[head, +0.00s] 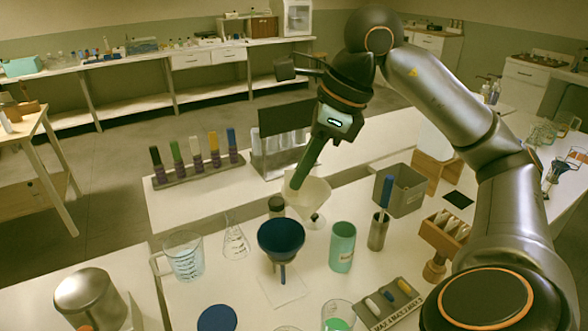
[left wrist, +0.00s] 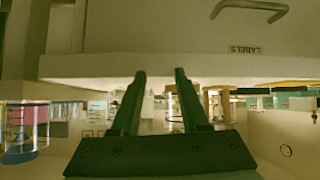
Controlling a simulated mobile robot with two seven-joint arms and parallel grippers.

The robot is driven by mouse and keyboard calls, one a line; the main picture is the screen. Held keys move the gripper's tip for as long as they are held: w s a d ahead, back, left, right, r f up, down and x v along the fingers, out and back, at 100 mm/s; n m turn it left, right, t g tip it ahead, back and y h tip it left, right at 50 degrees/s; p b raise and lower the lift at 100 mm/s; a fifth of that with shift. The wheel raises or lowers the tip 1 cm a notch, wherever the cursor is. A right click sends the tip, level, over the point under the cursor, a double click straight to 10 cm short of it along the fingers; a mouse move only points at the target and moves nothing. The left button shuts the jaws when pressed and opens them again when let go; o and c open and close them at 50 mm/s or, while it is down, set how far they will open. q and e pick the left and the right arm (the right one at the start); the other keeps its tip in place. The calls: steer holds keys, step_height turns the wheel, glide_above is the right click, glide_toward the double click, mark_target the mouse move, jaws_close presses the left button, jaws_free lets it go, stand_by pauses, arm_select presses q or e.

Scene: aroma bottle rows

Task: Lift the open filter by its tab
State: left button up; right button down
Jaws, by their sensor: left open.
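The open filter (head: 314,194) is a pale cone with its wide mouth up, in the middle of the head view, behind the dark blue funnel (head: 281,236). My right gripper (head: 296,183) reaches down from above. Its dark green fingers end at the left part of the filter's rim. They overlap from this side, so I cannot tell whether they are shut on the tab, which is hidden or too small to see. My left gripper (left wrist: 160,78) is open with nothing between its fingers in the left wrist view. It does not show in the head view.
A green cup (head: 342,246), a glass beaker (head: 184,256) and a metal holder with a blue-handled tool (head: 378,230) stand around the funnel. A grey bin (head: 402,190) is to the right. A rack of coloured bottles (head: 196,168) stands behind left.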

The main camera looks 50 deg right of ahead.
mark_target(326, 196)
steer(key=shift+s+a+f+b, duration=0.1)
steer(key=shift+s+a+b, duration=0.3)
steer(key=shift+s, duration=0.65)
steer(key=shift+s+a+b, duration=0.25)
steer(key=shift+s+b, duration=0.3)
steer(key=shift+s, duration=0.45)
steer(key=shift+s+a+f+b, duration=0.1)
steer(key=shift+s+a+b, duration=0.3)
steer(key=shift+s, duration=0.65)
steer(key=shift+d, duration=0.15)
